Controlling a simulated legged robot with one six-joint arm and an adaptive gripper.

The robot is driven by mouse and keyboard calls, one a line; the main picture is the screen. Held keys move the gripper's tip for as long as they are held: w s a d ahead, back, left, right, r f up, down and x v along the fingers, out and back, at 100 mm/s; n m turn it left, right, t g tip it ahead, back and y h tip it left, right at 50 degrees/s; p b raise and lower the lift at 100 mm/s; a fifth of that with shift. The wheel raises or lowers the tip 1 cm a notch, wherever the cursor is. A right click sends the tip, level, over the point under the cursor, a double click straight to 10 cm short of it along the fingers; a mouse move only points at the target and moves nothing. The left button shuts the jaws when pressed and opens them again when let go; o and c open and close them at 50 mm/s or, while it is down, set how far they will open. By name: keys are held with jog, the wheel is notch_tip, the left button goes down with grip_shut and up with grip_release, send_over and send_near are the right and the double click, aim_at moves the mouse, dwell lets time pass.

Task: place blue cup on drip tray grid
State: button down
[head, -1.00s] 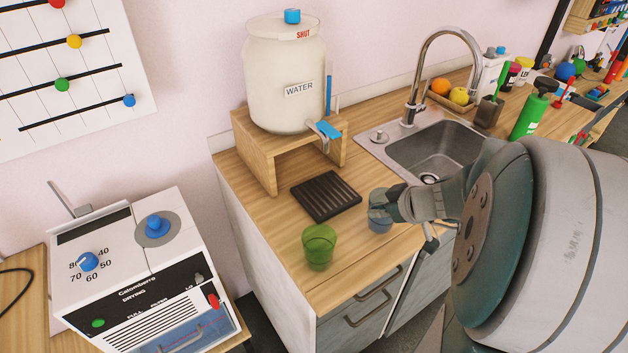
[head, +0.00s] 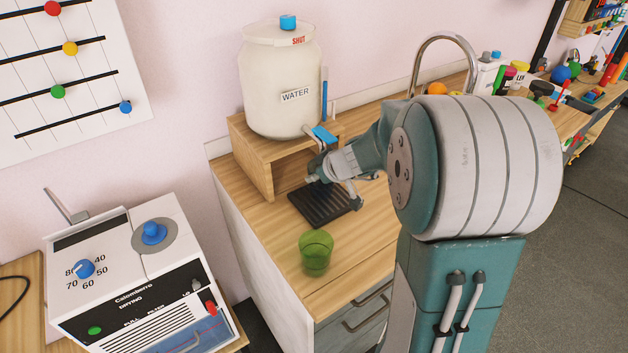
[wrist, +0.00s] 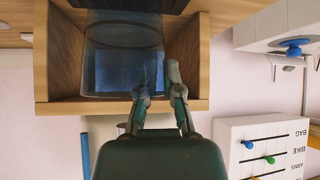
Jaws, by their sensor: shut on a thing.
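The blue cup (wrist: 118,65) is see-through and fills the upper middle of the wrist view. My gripper (wrist: 163,72) is shut on its side edge, with fingers on either side of the wall. In the head view my gripper (head: 316,176) is over the back part of the black slatted drip tray grid (head: 318,208), in front of the wooden stand. The cup cannot be clearly made out there. Whether the cup touches the grid cannot be told.
A white water jar (head: 280,85) with a blue-handled tap (head: 324,136) stands on the wooden stand (head: 252,160), close to my gripper. A green cup (head: 316,252) stands on the counter in front of the grid. Counter right of the green cup is clear.

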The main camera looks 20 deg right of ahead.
jog(key=shift+f, duration=0.75)
jog(key=c, duration=0.8)
grip_release()
jog(key=v, duration=1.2)
jog(key=s+a+r+m+g+h, duration=0.1)
jog(key=s+a+m, duration=0.1)
jog(key=s+a, duration=0.4)
jog(key=s+a+r+m+g+h, duration=0.1)
jog(key=s+a, duration=0.5)
jog(key=s, duration=0.7)
jog(key=shift+s+a+r+m+g+h, duration=0.2)
jog(key=shift+a+r+m+g+h, duration=0.25)
jog(key=shift+m+h, duration=0.4)
